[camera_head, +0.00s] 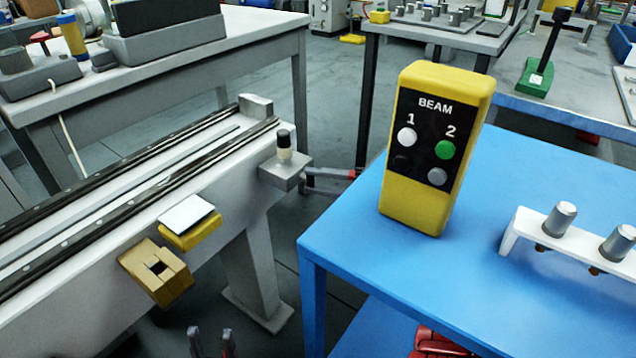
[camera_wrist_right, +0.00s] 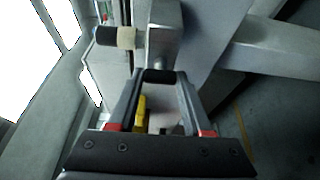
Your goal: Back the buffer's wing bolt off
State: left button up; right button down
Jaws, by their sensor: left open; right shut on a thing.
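My right gripper (camera_head: 312,181) is at the block's right side. In the right wrist view its fingers close on a dark piece, the wing bolt (camera_wrist_right: 158,75), in front of the block. My left gripper (camera_head: 211,342) is open and empty at the bottom edge, below the rail and apart from the buffer.
A blue table (camera_head: 350,240) stands to the right, close to my right gripper. On it are a yellow BEAM box (camera_head: 415,207), with 2 lit green, and a white rack (camera_head: 522,228). A brown box (camera_head: 155,272) and a yellow holder (camera_head: 192,236) with a white card project from the rail's side.

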jog(key=shift+n+h, duration=0.4)
jog(key=shift+n, duration=0.3)
jog(key=shift+c, duration=1.6)
grip_release()
jog(key=s+r+p, duration=0.2)
jog(key=s+p, duration=0.1)
jog(key=s, duration=0.5)
jog(key=s+r+p, duration=0.3)
jog(key=s, duration=0.5)
jog(key=shift+p, duration=0.3)
